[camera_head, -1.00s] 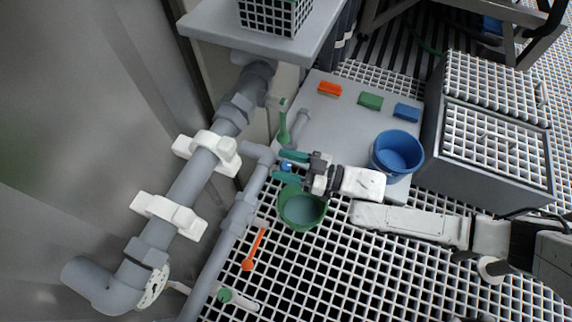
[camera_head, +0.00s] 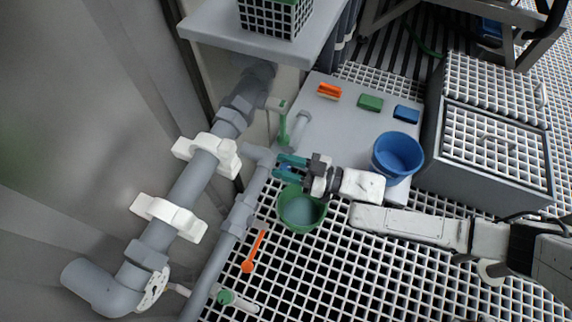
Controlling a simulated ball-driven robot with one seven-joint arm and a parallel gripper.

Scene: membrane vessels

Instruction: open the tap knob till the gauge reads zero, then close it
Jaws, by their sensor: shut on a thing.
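My gripper (camera_head: 290,168) has teal fingers and points left, above the green bucket (camera_head: 301,209). It is shut on a small blue knob (camera_head: 287,168), mostly hidden between the fingers; I take this to be the tap knob. The knob sits beside the thin grey pipe (camera_head: 240,212). The green bucket stands on the white grating below the gripper and holds greyish liquid. A round white disc (camera_head: 153,288) by the lower pipe elbow may be the gauge, but no reading can be made out.
A blue bucket (camera_head: 397,155) and orange, green and blue brushes (camera_head: 370,102) are on the grey platform (camera_head: 340,135). An orange-handled tool (camera_head: 253,252) is near the pipe. A thick grey pipe (camera_head: 190,185) runs along the left wall.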

